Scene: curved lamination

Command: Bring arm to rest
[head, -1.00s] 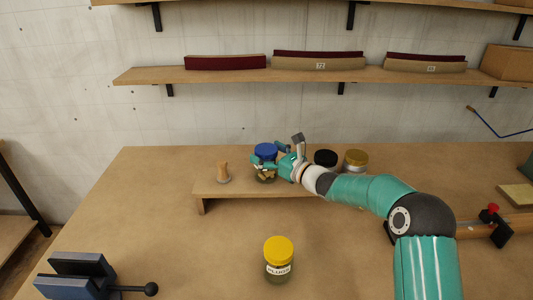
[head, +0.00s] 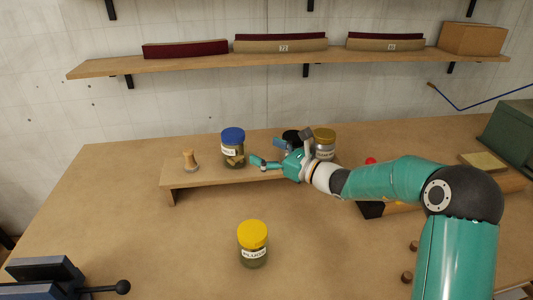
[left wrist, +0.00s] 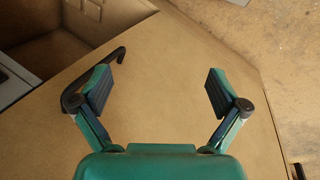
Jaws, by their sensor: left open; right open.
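My right gripper (head: 267,154) is open and empty. It is just right of the blue-lidded jar (head: 233,148), which stands upright on the low wooden riser (head: 210,178). A gap shows between the fingers and that jar. The right arm reaches in from the lower right, and its wrist partly hides a black-lidded jar (head: 291,136). My left gripper (left wrist: 160,90) is open in the left wrist view, with nothing between its fingers but a bare brown surface below. The left arm is not in the head view.
A yellow-lidded jar (head: 253,244) stands on the bench in front of the riser. A wooden peg (head: 190,160) and a gold-lidded jar (head: 324,144) are on the riser. A blue vise (head: 48,276) is at the lower left. Bench left of the yellow-lidded jar is clear.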

